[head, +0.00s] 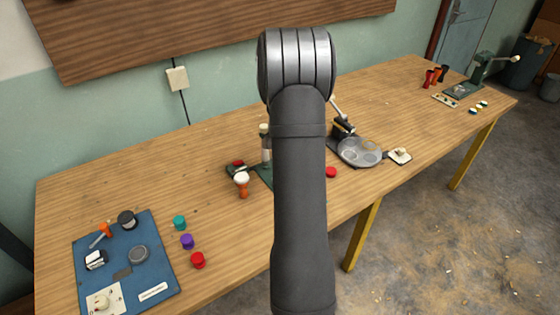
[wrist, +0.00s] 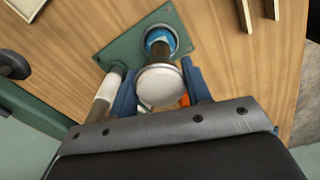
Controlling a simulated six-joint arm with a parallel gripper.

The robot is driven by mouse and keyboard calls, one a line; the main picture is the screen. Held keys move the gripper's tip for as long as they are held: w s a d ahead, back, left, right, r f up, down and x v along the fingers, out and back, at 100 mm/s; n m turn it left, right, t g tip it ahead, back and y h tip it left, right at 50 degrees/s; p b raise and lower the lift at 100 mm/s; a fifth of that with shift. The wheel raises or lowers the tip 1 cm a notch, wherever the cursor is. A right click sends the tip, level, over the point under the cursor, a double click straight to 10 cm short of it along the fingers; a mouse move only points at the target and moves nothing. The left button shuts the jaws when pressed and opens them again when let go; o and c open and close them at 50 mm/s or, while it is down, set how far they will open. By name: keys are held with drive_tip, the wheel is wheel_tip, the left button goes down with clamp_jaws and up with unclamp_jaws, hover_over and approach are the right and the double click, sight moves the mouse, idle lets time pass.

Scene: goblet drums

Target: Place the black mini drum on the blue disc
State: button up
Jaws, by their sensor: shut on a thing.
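In the wrist view, my gripper (wrist: 161,87) has its two blue fingers on either side of the black mini drum (wrist: 160,84) and is shut on it. The drum's round white head faces the camera, and its dark narrow body runs away toward the blue disc (wrist: 157,34). The disc lies on a green plate (wrist: 125,50). The drum's foot overlaps the disc in this view; I cannot tell whether they touch. In the head view my own arm hides the gripper, the held drum and the disc.
A pale post (wrist: 103,97) stands close beside the left finger. In the head view, an orange drum with a white head (head: 242,182) stands left of my arm. A blue mat (head: 160,240) with tools lies front left. A grey round tray (head: 359,151) is to the right.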

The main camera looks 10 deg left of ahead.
drive_tip(key=shift+f, duration=0.5)
drive_tip(key=shift+f, duration=0.15)
drive_tip(key=o, duration=1)
wheel_tip(320, 180, up, 12)
drive_tip(key=shift+r, duration=0.2)
wheel_tip(320, 180, down, 12)
drive_tip(key=shift+r, duration=1.85)
